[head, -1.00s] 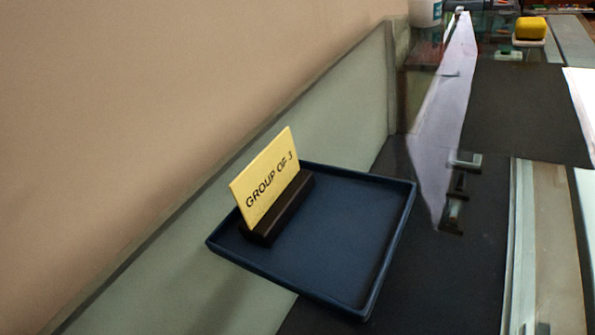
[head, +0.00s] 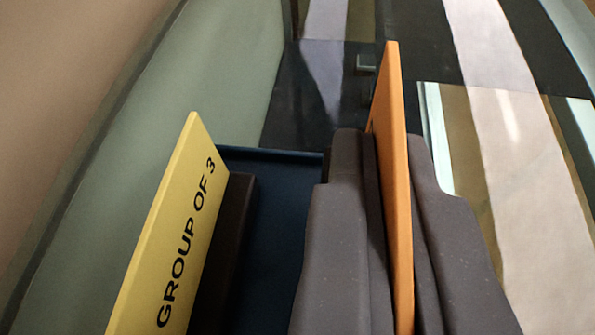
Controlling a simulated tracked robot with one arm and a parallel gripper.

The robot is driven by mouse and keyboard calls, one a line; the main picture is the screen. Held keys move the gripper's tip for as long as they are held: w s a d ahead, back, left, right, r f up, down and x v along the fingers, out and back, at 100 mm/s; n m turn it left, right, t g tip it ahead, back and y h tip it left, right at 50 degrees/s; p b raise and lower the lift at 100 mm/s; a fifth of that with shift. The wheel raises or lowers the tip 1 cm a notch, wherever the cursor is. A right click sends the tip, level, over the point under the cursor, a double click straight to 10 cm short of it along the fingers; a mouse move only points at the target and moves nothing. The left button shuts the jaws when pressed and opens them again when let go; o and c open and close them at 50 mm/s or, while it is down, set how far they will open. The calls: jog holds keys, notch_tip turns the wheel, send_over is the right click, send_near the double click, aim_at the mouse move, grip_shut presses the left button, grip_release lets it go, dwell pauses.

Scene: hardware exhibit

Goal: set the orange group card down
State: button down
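My gripper (head: 384,145) is shut on the orange group card (head: 393,190), which stands upright between the two dark fingers, seen nearly edge-on. Its lower end and any writing on it are hidden. The fingers are over or beside the right part of the dark blue tray (head: 285,172) and hide much of it. I cannot tell how high the card is above the tray or whether it touches anything. A yellow card (head: 180,230) reading "GROUP OF 3" stands in a dark holder (head: 232,225) on the tray's left side, to the left of my gripper.
A grey-green panel (head: 190,110) and a beige wall (head: 70,90) run along the left. A small dark block (head: 366,62) stands beyond the tray. A glossy dark surface with pale strips (head: 495,70) reaches back and right. Between the yellow card's holder and my left finger, bare tray shows.

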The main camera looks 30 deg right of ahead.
jog(key=f, duration=0.1)
jog(key=f+p, duration=0.1)
jog(key=shift+d+f, duration=0.25)
jog(key=shift+f, duration=0.1)
jog(key=shift+a+f, duration=0.1)
jog(key=shift+f, duration=0.3)
jog(key=c, duration=1.7)
grip_release()
jog(key=shift+b+v, duration=0.5)
jog(key=shift+v, duration=3.25)
